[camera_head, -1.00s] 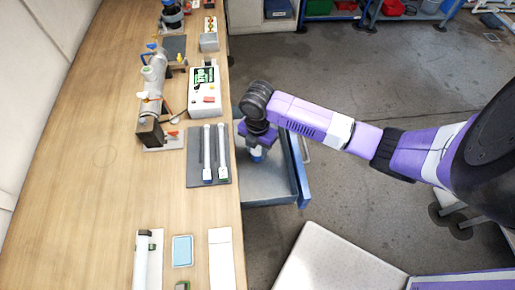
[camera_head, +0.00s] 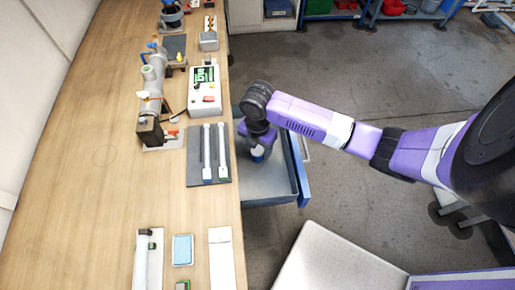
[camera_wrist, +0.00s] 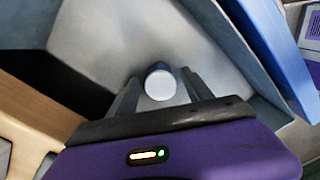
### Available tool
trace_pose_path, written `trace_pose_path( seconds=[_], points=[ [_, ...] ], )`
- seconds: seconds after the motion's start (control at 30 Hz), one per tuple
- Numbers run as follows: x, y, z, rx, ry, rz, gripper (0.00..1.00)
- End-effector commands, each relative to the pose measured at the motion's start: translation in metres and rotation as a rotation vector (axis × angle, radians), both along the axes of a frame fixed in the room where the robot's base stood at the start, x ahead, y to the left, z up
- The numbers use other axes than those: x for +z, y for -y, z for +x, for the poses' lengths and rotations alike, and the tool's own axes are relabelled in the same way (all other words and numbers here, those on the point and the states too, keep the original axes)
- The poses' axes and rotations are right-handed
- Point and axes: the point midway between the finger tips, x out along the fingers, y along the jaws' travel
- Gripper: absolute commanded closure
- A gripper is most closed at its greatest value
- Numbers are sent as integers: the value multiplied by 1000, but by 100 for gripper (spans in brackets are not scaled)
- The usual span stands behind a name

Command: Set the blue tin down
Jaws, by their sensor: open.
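The blue tin (camera_head: 257,155) is in the open drawer (camera_head: 270,184), below my gripper (camera_head: 257,148). In the wrist view the tin (camera_wrist: 159,84) shows a pale round top and a little blue-grey side, and it looks upright. My gripper (camera_wrist: 160,88) is open, with one finger on each side of the tin. I cannot tell whether the fingers touch it. The drawer floor (camera_wrist: 120,30) shows around the tin, but its underside is hidden.
The drawer's blue front (camera_head: 299,170) stands out from the wooden bench (camera_head: 100,190). A dark mat with two white tubes (camera_head: 207,155) lies at the bench edge beside the drawer. A white-topped surface (camera_head: 335,262) is at the lower right.

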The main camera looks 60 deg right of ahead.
Motion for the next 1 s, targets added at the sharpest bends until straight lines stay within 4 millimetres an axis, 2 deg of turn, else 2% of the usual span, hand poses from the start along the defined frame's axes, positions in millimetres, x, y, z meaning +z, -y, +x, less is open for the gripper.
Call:
trace_pose_path(
  seconds=[0.17,0.4,0.6,0.77,1.0],
  points=[
    [26,1,1,3,4,-3,41],
    [76,1,1,4,5,-3,41],
    [106,0,1,2,3,-2,41],
    [118,0,1,1,1,-1,41],
    [120,0,0,1,1,0,41]
  ],
)
